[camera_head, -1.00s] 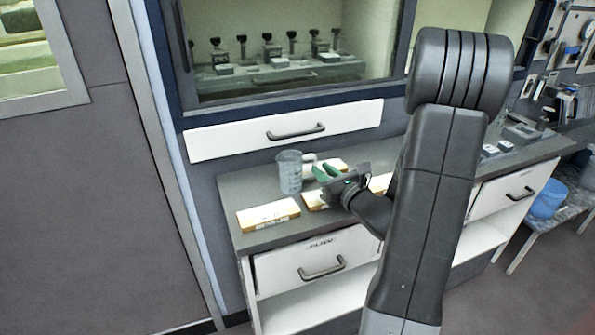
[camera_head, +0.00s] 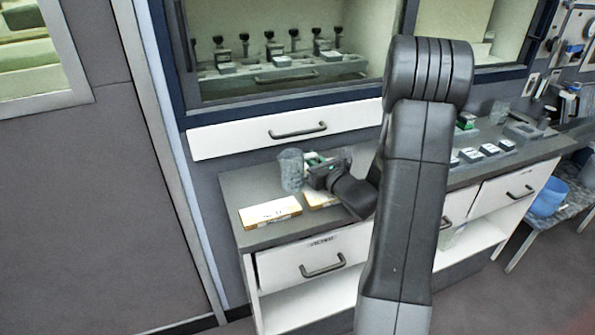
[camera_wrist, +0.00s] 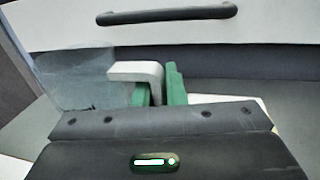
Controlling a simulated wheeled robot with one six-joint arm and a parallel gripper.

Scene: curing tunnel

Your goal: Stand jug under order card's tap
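The clear jug (camera_head: 290,170) stands upright at the left of the grey counter, with its pale handle toward my gripper (camera_head: 314,162). In the wrist view the jug (camera_wrist: 88,80) is at left, and its handle (camera_wrist: 137,72) reaches between the green fingers of my gripper (camera_wrist: 157,88). The fingers are close on both sides of the handle; whether they press on it cannot be told. Several black-topped taps (camera_head: 270,45) stand in a row in the recess behind, with small grey blocks below them. I cannot make out which item is the order card.
A flat cream-and-tan box (camera_head: 270,212) lies at the counter's front left; another (camera_head: 322,199) is partly behind my gripper. A white drawer front (camera_head: 285,131) lies between the counter and recess. Small grey blocks (camera_head: 490,149) sit at right. A blue bucket (camera_head: 549,200) stands farther right.

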